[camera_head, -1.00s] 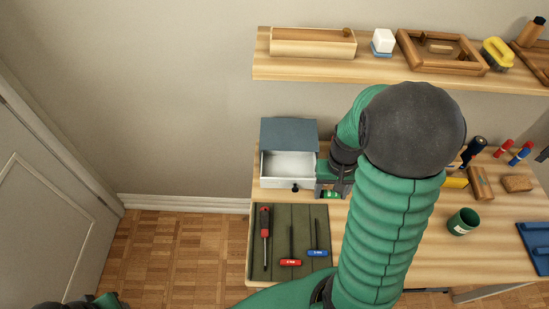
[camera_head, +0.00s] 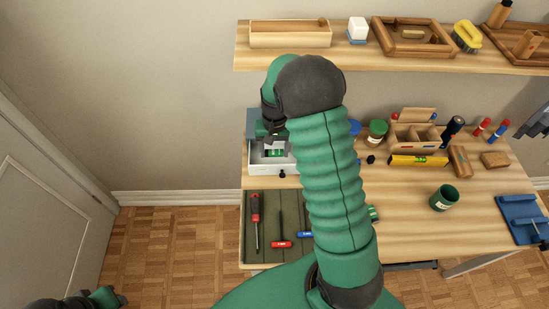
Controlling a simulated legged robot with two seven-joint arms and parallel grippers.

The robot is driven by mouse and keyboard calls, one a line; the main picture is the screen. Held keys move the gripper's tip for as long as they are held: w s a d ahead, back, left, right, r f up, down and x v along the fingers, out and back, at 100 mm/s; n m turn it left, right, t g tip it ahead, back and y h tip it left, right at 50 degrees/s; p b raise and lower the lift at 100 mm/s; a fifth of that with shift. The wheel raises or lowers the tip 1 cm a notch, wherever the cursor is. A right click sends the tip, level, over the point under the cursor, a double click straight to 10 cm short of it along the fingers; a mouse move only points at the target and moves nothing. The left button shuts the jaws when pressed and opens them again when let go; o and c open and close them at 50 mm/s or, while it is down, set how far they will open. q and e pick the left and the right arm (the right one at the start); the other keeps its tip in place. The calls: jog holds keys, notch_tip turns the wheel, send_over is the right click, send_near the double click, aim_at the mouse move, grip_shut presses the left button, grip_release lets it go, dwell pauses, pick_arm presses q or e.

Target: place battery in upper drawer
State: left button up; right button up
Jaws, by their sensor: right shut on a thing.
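The upper drawer (camera_head: 257,168) of the small grey-blue cabinet (camera_head: 252,124) is pulled open, with a pale interior and a dark knob in front. My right gripper (camera_head: 275,150) is over the open drawer, shut on the battery (camera_head: 275,153), a small green and white piece. My arm hides part of the cabinet, and I cannot tell whether the battery touches the drawer floor. My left gripper (camera_head: 104,298) shows only partly at the bottom left, away from the desk; its jaws are unclear.
A green mat (camera_head: 258,256) with a screwdriver (camera_head: 256,218) and hex keys lies in front of the cabinet. A green cup (camera_head: 443,198), a level (camera_head: 418,160) and a wooden organizer (camera_head: 416,134) stand to the right. A shelf (camera_head: 370,58) runs above.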

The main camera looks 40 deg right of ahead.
aim_at(276, 159)
jog(key=shift+w+d+f, duration=0.1)
jog(key=shift+d+f, duration=0.15)
jog(key=shift+f, duration=0.8)
jog(key=f, duration=0.3)
jog(key=shift+d+f, duration=0.2)
jog(key=shift+a, duration=0.25)
jog(key=o, duration=1.3)
jog(key=shift+o, duration=0.5)
jog(key=shift+d, duration=0.1)
